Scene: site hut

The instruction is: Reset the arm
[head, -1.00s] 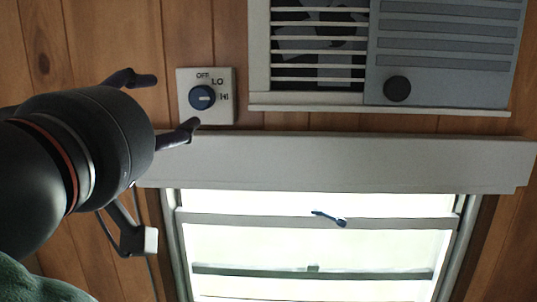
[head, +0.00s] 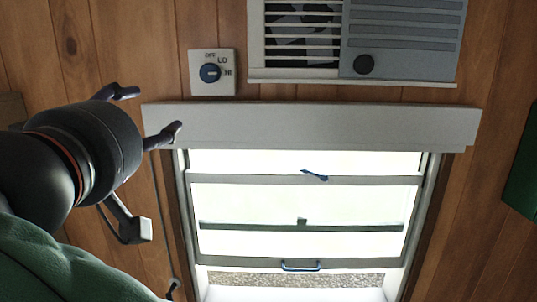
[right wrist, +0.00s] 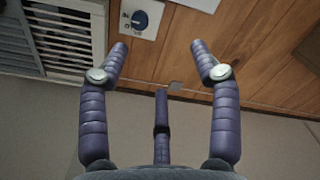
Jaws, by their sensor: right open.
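My right gripper (head: 156,111) is open and empty at the left of the head view. It is apart from the wall dial, below and to the left of it in that picture. My left gripper is not in view.
A grey vent unit (head: 410,45) is on the wood wall, right of the dial. Below is a window (head: 300,205) with a pale head rail (head: 310,125), a blue latch (head: 314,175) and a blue handle (head: 300,266). A green panel (head: 522,170) is at far right.

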